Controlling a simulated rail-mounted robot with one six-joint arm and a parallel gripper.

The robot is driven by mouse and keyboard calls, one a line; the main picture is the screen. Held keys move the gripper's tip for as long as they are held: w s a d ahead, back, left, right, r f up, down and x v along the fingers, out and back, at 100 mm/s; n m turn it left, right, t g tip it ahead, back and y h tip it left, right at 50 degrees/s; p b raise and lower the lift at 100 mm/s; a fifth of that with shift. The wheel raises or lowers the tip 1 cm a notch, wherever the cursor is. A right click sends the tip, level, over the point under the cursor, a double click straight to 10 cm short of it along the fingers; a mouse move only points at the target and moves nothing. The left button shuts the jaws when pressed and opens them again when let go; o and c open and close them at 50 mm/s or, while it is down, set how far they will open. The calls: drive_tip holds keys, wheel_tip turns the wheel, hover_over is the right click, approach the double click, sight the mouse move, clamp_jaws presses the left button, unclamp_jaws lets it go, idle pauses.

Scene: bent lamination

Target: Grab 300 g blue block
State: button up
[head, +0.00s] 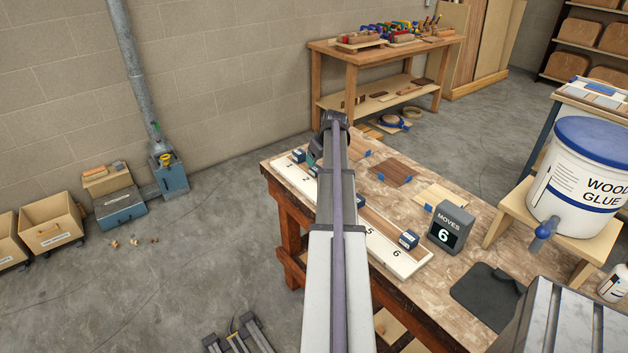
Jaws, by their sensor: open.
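Several small dark blue blocks with pale labels stand on a long white board (420,258) with numbered places. One blue block (298,156) is near place 1, another blue block (360,201) shows just right of my arm, and a third blue block (408,240) is near place 6. Another is partly hidden behind my arm. The labels are too small to read, so I cannot tell which block is 300 g. My gripper (314,154) is open, mostly hidden by my arm, over the far end of the board near places 1 and 2.
The board lies along the left edge of a workbench (477,258). A counter reading MOVES 6 (451,228), wood veneer sheets (391,169) and a dark mat (487,294) are on the bench.

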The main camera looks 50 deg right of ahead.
sight(316, 168)
drive_tip(key=shift+w+f, duration=0.2)
drive_tip(key=shift+f, duration=0.25)
drive_tip(key=b+x, duration=0.4)
drive_tip(key=shift+s+d+f, duration=0.1)
drive_tip(key=shift+d+f, duration=0.15)
drive_tip(key=shift+f, duration=0.15)
drive_tip(key=shift+w+f+b, duration=0.2)
drive_tip(key=shift+f+b, duration=0.1)
drive_tip(key=shift+b, duration=0.15)
drive_tip(key=shift+r, duration=0.3)
drive_tip(key=c, duration=1.2)
